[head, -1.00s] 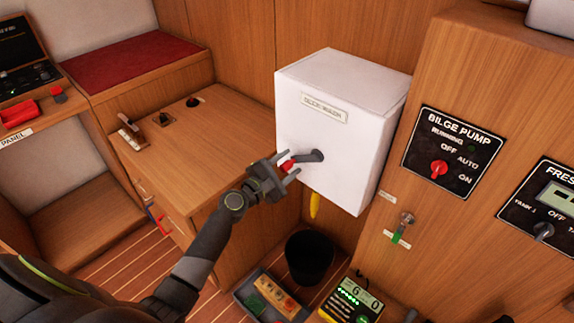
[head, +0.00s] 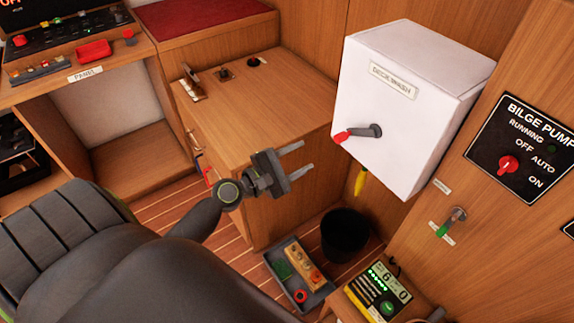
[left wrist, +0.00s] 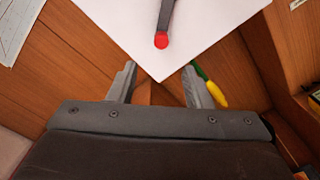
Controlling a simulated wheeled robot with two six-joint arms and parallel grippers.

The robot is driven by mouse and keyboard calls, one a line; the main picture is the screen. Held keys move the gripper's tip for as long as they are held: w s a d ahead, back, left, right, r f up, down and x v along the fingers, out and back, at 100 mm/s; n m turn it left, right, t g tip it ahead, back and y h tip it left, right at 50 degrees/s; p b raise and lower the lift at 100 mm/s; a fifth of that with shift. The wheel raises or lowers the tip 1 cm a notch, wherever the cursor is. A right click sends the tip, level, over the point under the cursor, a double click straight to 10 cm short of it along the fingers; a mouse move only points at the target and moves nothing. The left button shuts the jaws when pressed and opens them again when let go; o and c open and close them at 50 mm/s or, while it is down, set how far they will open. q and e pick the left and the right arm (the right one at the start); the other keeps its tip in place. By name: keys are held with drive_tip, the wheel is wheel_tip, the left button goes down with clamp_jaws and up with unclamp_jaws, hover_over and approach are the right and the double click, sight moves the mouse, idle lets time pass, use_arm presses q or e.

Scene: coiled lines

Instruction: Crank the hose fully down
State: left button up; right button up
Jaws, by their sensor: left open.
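The white DECK WASH box (head: 411,110) is mounted on the wood wall in the head view. Its dark crank (head: 370,131) sticks out from the front face and points left, ending in a red knob (head: 342,137). The knob also shows in the left wrist view (left wrist: 161,40), beyond the fingertips. A yellow hose end (head: 360,181) hangs below the box, and it shows at the right finger in the left wrist view (left wrist: 217,95). My left gripper (head: 308,157) is open and empty, left of the knob and apart from it. My right gripper is not in view.
A black bucket (head: 346,234) and a grey tray (head: 274,258) with small items stand on the floor below. A wooden cabinet (head: 262,98) is behind my left gripper. The bilge pump panel (head: 522,146) and a small green-handled valve (head: 452,221) are at the right.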

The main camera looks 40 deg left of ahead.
use_arm(q)
drive_tip(key=v, duration=0.3)
drive_tip(key=shift+s+b, duration=0.2)
drive_tip(key=shift+b, duration=0.2)
